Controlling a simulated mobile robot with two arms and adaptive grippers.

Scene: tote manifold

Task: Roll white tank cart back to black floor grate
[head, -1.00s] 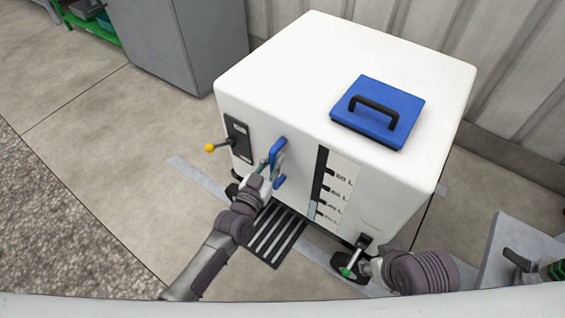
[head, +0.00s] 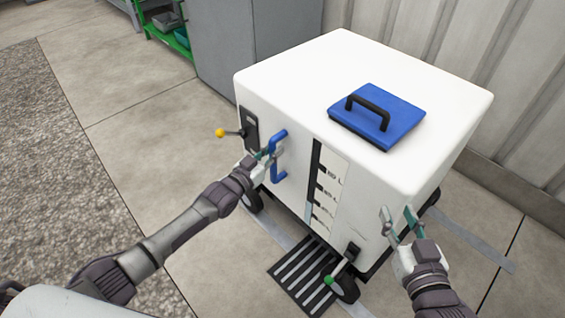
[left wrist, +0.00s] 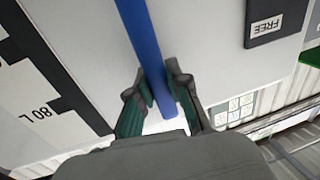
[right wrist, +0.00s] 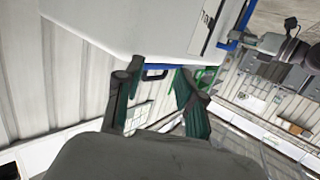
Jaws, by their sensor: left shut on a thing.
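The white tank cart (head: 270,92) stands upright with a blue lid (head: 405,115) on top. Its front has a blue handle (head: 278,170), a yellow-knobbed lever (head: 221,133) and a level gauge. A green-knobbed lever (head: 328,280) angles out low by a front wheel (head: 346,290). The black floor grate (head: 290,282) lies at the cart's lower front edge; whether it continues underneath is hidden. My left gripper (head: 265,157) is shut on the blue handle, also between its fingers in the left wrist view (left wrist: 140,35). My right gripper (head: 401,218) is open and empty beside the cart's right front corner.
A grey cabinet (head: 215,50) and a green rack (head: 165,38) stand behind at the left. A corrugated wall (head: 440,40) runs behind the cart. Grey tape (head: 470,243) marks the floor. Open floor lies left and in front.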

